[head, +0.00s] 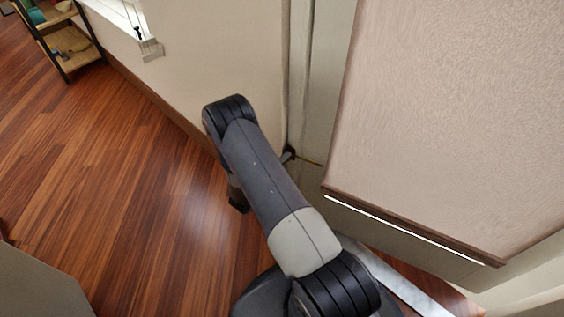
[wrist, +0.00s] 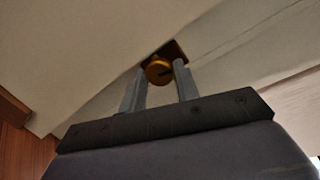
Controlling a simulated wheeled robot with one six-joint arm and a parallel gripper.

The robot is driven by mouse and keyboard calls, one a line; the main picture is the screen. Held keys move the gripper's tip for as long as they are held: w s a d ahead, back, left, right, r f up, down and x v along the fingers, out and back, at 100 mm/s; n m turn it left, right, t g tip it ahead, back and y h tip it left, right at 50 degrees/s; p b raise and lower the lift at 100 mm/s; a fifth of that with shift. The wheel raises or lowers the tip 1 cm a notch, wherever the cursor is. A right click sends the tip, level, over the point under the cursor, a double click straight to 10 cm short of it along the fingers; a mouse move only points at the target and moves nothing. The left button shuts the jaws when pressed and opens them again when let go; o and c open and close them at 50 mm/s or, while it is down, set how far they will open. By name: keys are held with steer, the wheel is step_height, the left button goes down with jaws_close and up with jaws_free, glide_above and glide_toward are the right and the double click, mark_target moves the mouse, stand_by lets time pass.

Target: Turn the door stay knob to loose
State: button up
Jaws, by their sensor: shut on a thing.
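The door stay knob (wrist: 158,71) is a round, brass-coloured knob with a dark slot, on a brown mount (wrist: 176,50) against a pale surface in the wrist view. My gripper (wrist: 160,78) has its two grey fingers on either side of the knob and is shut on it. The finger pads' contact is partly hidden from this angle.
A large textured beige panel (head: 450,110) stands close to the right of my arm. A pale wall (head: 215,60) runs behind it. A shelf unit (head: 65,40) is at the far upper left. The wooden floor (head: 110,150) at left is clear.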

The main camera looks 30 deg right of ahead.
steer(key=shift+n+g, duration=0.3)
steer(key=shift+n, duration=0.6)
steer(key=o, duration=1)
steer(key=p+v, duration=0.1)
steer(key=v, duration=0.9)
steer(key=shift+s+a+r, duration=0.1)
steer(key=shift+a+r, duration=0.1)
steer(key=shift+a, duration=0.2)
